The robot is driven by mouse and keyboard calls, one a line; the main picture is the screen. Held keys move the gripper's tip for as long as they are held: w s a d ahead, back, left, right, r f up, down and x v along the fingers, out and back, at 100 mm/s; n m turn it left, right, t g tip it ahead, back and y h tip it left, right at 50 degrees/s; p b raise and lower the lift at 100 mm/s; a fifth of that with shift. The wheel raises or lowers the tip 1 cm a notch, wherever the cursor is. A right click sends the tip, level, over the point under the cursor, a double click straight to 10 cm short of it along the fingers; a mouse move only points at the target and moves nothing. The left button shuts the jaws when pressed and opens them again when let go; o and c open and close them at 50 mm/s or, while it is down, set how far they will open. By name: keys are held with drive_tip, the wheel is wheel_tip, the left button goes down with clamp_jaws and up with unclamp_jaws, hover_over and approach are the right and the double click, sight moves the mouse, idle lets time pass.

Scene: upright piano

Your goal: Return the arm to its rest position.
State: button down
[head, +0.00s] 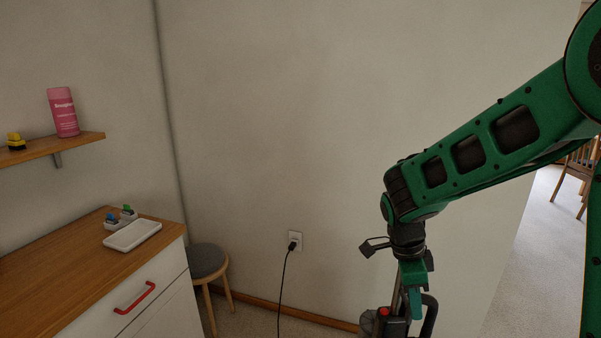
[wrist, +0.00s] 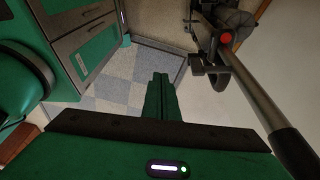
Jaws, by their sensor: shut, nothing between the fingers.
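My arm reaches in from the right edge of the head view, with its forearm sloping down to the left and its wrist bent down. My gripper (head: 415,303) hangs low in front of the bare wall. In the wrist view my gripper (wrist: 160,78) shows its two green fingers pressed together, with nothing between them. They point down toward a floor of grey and pale tiles (wrist: 115,95). A dark upright appliance with a red button (head: 383,312) stands close by my gripper in the head view. Its handle and pole (wrist: 262,92) pass at the right in the wrist view, apart from the fingers.
A wooden-topped cabinet (head: 60,258) at left bears a white tray (head: 132,235). A grey stool (head: 206,262) stands beside it. A black cord runs from a wall socket (head: 295,240). A shelf (head: 85,141) holds a pink canister (head: 63,112). A wooden chair (head: 577,175) stands far right.

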drive_tip(key=s+d+r+n+y, duration=0.1)
drive_tip(key=s+d+r+n, duration=0.55)
drive_tip(key=s+d, duration=0.5)
drive_tip(key=s+d+r+n+t+y, duration=0.1)
drive_tip(key=s+d+n+y, duration=0.1)
drive_tip(key=s+n, duration=0.5)
drive_tip(key=s+d, duration=0.1)
drive_tip(key=s, duration=0.3)
drive_tip(key=shift+d+r, duration=0.2)
drive_tip(key=shift+d, duration=0.2)
